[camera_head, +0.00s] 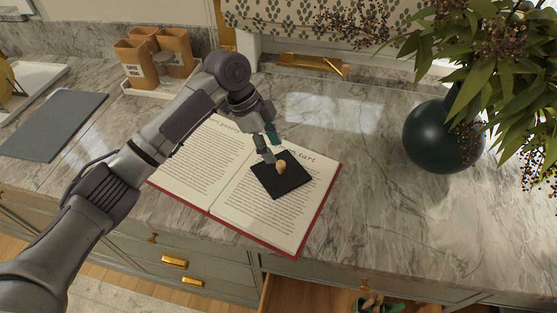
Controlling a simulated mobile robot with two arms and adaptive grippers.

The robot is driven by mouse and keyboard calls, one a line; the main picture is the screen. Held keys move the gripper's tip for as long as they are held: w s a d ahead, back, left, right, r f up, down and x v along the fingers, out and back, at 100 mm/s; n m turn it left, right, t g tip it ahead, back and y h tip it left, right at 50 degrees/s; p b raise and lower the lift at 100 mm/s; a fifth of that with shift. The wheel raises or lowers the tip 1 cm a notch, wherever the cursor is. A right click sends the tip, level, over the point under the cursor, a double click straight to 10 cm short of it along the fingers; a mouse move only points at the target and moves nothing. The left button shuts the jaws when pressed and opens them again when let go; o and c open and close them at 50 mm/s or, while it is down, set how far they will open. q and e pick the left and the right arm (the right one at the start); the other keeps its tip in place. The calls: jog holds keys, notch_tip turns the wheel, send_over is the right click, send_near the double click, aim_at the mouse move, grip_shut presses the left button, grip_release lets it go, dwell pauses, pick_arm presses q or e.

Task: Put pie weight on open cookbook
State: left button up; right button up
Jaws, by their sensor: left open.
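An open cookbook (210,160) with a red cover edge lies on the marble counter. A flat black square with a small tan knob-like piece on it, which looks like the pie weight (283,185), rests on the book's right-hand page. My left gripper (270,146) is open, just above and beside the far-left edge of the black square, close to the tan piece. I cannot tell whether a finger touches it. My left arm covers part of the left-hand page. My right gripper is not in view.
A dark round vase (440,137) with leafy branches stands at the right. Brown bags (170,48) sit in a white tray behind my arm. A grey board (52,124) lies at the left. A drawer (310,298) below the front edge stands open. The counter between book and vase is clear.

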pick_arm(q)
jog(key=v, duration=0.5)
jog(key=shift+a+r+b, duration=0.15)
jog(key=shift+r+b, duration=0.25)
jog(key=shift+w, duration=0.1)
